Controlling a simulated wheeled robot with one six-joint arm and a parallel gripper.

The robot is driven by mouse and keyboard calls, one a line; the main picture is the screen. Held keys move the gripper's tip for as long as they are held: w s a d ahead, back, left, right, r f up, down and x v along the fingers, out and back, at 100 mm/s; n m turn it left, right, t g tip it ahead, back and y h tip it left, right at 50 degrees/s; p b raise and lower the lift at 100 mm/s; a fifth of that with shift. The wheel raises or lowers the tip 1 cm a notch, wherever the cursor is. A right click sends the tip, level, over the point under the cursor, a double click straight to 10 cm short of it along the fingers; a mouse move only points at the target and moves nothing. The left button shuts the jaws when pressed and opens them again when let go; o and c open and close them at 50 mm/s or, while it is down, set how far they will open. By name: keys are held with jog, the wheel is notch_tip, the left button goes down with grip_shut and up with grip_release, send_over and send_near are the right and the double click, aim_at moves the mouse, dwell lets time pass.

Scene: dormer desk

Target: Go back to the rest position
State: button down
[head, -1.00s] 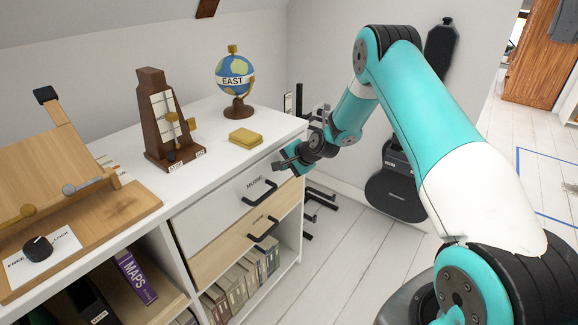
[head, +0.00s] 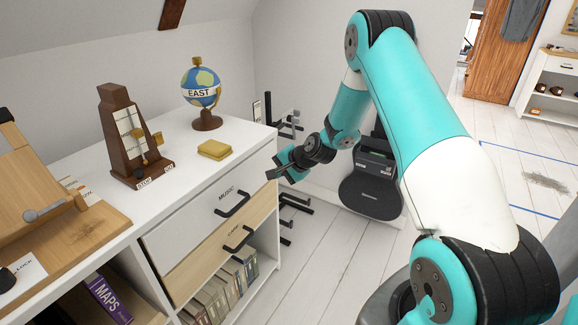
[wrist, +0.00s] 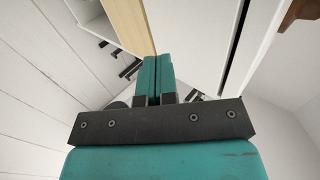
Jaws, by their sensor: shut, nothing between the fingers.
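My gripper (head: 277,173) is shut and empty at the right front corner of the white cabinet, near the MUSIC drawer (head: 205,208). In the head view it overlaps the cabinet's edge; I cannot tell the exact gap. In the wrist view my gripper (wrist: 158,62) has its two teal fingers pressed together with nothing between them. The MUSIC drawer and the wooden drawer (head: 215,255) below it look closed, each with a black handle.
On the cabinet top (head: 237,139) stand a globe (head: 202,92) marked EAST, a brown metronome (head: 127,135), a yellow block (head: 214,150) and a wooden slanted stand (head: 35,190). A black case (head: 370,180) leans by the wall.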

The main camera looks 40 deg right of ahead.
jog(key=v, duration=0.3)
jog(key=a+v, duration=0.1)
jog(key=v, duration=0.1)
jog(key=shift+s+d+r, duration=0.15)
jog(key=shift+s+r, duration=0.1)
jog(key=shift+r, duration=0.1)
